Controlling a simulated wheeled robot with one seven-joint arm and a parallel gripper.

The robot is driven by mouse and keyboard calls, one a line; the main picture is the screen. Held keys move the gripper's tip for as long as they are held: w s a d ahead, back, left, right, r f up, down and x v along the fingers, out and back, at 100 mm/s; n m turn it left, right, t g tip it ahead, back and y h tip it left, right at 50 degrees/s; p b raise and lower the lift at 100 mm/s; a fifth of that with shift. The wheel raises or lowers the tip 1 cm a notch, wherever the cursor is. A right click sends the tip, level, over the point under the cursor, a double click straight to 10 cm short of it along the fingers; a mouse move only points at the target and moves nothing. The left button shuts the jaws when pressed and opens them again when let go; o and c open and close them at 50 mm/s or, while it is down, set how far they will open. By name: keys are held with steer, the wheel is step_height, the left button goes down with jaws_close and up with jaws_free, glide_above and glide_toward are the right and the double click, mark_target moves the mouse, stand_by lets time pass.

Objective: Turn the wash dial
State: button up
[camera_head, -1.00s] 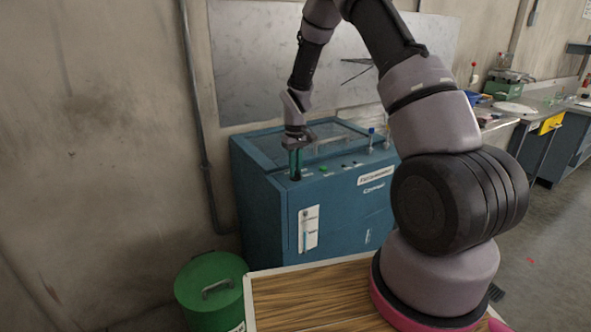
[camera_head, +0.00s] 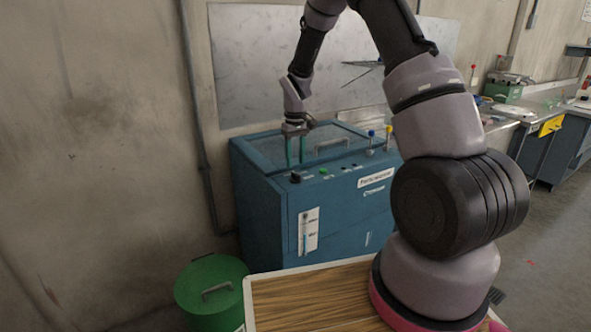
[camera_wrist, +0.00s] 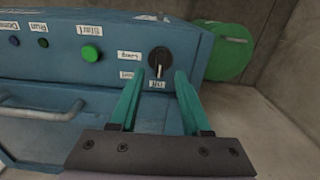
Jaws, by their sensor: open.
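The wash dial is a black round knob (camera_wrist: 159,62) on the blue machine's top panel; it also shows in the head view (camera_head: 295,177). Its pale pointer line faces the label that seems to read "Off" (camera_wrist: 157,84). Two other labels sit to the left of the knob, one reading "Long" (camera_wrist: 129,55). My gripper (camera_wrist: 158,74) has its two teal fingers apart and empty, with the knob just beyond the tips in the wrist view. In the head view my gripper (camera_head: 296,163) is above and slightly behind the dial, apart from it.
A green "Start" button (camera_wrist: 91,54) and small dark buttons line the same panel. The machine (camera_head: 265,200) has a lid with a handle (camera_head: 332,143) behind the panel. Two small knobbed posts (camera_head: 388,138) stand at its right. A green bin (camera_head: 213,290) stands on the floor at left.

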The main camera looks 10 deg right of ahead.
step_height(320, 180, up, 6)
steer(key=shift+r, duration=0.1)
stand_by(0.4)
step_height(320, 180, up, 10)
steer(key=m+t, duration=0.2)
glide_above(296, 173)
steer(key=s+d, duration=0.2)
steer(key=s, duration=0.3)
steer(key=s+d+r+m+t+y, duration=0.1)
steer(key=s+r+m, duration=0.1)
steer(key=s+r, duration=0.6)
steer(key=s+d+r+m+t, duration=0.1)
steer(key=s+r, duration=0.3)
steer(key=s, duration=0.4)
steer(key=s+d+r+m+t+y, duration=0.1)
steer(key=s+r+m+t, duration=0.2)
steer(key=s, duration=0.6)
steer(key=shift+s+r, duration=0.25)
steer(key=shift+r, duration=0.1)
